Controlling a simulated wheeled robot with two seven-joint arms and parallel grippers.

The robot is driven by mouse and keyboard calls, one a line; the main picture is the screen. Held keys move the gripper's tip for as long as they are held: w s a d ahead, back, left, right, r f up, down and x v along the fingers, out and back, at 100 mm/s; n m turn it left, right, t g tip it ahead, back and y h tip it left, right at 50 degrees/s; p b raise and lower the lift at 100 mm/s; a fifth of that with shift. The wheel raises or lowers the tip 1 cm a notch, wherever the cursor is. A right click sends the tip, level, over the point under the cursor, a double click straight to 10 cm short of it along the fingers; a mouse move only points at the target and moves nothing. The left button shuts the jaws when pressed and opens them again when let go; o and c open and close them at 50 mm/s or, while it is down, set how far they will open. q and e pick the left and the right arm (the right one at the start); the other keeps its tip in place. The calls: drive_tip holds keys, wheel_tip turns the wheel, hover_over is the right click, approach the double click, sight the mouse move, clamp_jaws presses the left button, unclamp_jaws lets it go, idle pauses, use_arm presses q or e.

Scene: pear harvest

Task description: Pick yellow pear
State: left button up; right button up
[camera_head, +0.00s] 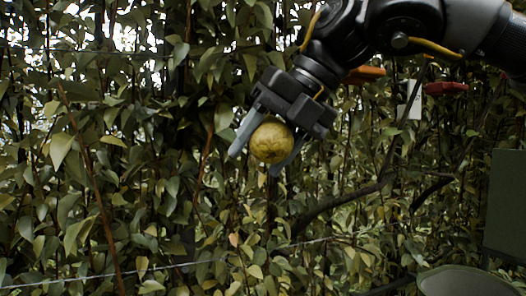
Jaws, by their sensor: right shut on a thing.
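A round yellow pear (271,142) shows near the middle of the head view, in front of the leaves. My right gripper (262,154) comes down from the upper right and is shut on the pear, one grey finger on each side of it. The pear's top is partly hidden by the gripper's body. I cannot tell whether a stem still joins it to a branch. My left gripper is not in view.
Dense green foliage (130,170) fills the background. A dark branch (345,200) runs below and right of the gripper, and a thin wire (210,262) crosses low. A white tag (410,100) and a red object (446,88) hang at the upper right.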

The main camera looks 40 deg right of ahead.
sight(267, 152)
drive_tip(key=shift+s+a, duration=0.2)
drive_tip(key=shift+s, duration=0.1)
drive_tip(key=shift+s+a+f+t+h, duration=0.1)
drive_tip(key=shift+s+a+t+h, duration=0.3)
drive_tip(key=shift+t, duration=0.1)
drive_tip(key=s+a+t+h, duration=0.1)
drive_tip(key=s+a+n+t, duration=0.1)
drive_tip(key=s+t, duration=0.1)
drive_tip(key=shift+s+a+n+h+p, duration=0.2)
drive_tip(key=shift+n+h+p, duration=0.1)
drive_tip(key=shift+h, duration=0.1)
drive_tip(key=s+a+t, duration=0.1)
drive_tip(key=s+a+n+t+h+p, duration=0.1)
drive_tip(key=s+t, duration=0.1)
drive_tip(key=shift+a+n, duration=0.15)
drive_tip(key=shift+n, duration=0.15)
drive_tip(key=shift+w, duration=0.1)
